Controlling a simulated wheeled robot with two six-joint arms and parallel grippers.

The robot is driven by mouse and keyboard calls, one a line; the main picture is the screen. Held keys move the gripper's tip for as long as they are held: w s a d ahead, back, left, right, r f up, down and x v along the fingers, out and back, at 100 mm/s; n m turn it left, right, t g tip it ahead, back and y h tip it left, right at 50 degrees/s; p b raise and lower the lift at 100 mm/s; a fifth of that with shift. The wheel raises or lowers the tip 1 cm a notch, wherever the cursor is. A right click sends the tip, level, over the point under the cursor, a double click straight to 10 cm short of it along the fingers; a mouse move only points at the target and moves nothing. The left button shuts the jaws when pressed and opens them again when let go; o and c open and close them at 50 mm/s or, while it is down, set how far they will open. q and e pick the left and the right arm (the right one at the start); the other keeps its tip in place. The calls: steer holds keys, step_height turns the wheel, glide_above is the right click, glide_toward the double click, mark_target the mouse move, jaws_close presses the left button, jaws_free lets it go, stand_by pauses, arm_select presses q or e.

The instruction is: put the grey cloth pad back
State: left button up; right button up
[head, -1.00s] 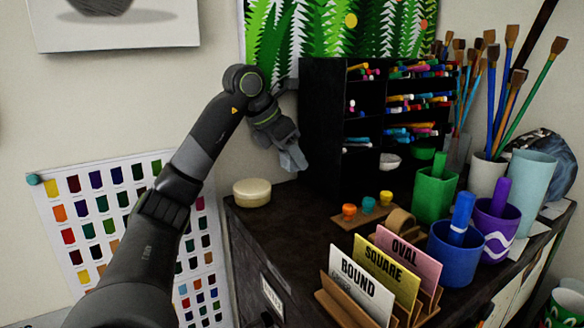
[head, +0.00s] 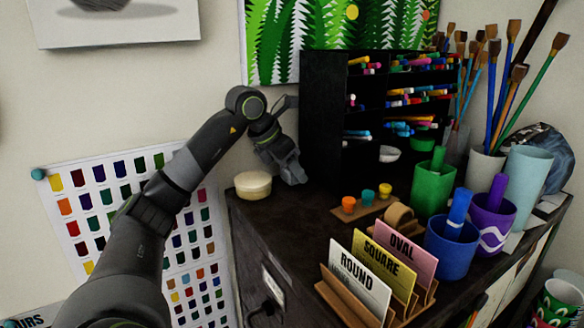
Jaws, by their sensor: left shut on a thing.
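My left gripper (head: 291,171) comes in from the left and is low over the back left of the dark cabinet top, beside the black organiser's left side. It is shut on the grey cloth pad, a small grey piece at its fingertips that is hard to tell apart from the grey fingers. I cannot tell whether the pad touches the cabinet top. My right gripper is not in view.
A round cream tin (head: 253,185) stands just left of the gripper. The black organiser (head: 322,130) with pens rises close on its right. Small paint pots (head: 367,196), a card holder (head: 345,298) and cups (head: 433,188) stand further right and forward. The left front of the cabinet top (head: 285,225) is clear.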

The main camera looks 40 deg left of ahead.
arm_select(q)
steer(key=shift+f, duration=0.25)
steer(key=o, duration=0.9)
steer(key=shift+r, duration=0.1)
steer(key=shift+o, duration=0.2)
steer(key=shift+r, duration=0.15)
steer(key=shift+s+r, duration=0.1)
steer(key=shift+r, duration=0.1)
steer(key=b+v, duration=0.2)
steer(key=v, duration=0.9)
steer(key=shift+r, duration=0.3)
steer(key=shift+s+a+f, duration=0.1)
steer(key=shift+s, duration=0.15)
